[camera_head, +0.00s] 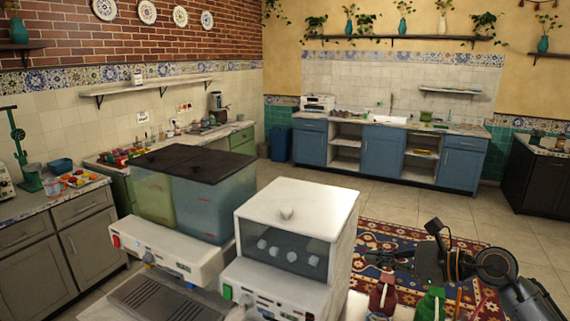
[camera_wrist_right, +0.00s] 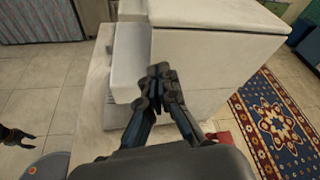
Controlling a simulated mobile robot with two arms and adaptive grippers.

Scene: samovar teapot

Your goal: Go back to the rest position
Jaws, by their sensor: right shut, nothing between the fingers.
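My right gripper (camera_head: 388,258) is at the lower right of the head view, just right of the white-topped machine and above the small bottles. In the right wrist view its two dark fingers (camera_wrist_right: 160,80) meet at the tips, shut and empty. Behind them is the white side of a machine (camera_wrist_right: 210,62); I cannot tell whether they touch it. A dark claw at the left edge of the right wrist view looks like my left gripper (camera_wrist_right: 18,136), its fingers apart and empty. It is not in the head view.
The white machine (camera_head: 300,212) and a machine with two tanks (camera_head: 180,190) fill the front. A red bottle (camera_head: 382,296) and a green bottle (camera_head: 430,303) stand below my right gripper. A patterned rug (camera_head: 400,240) lies on open floor. Blue cabinets (camera_head: 383,148) line the back.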

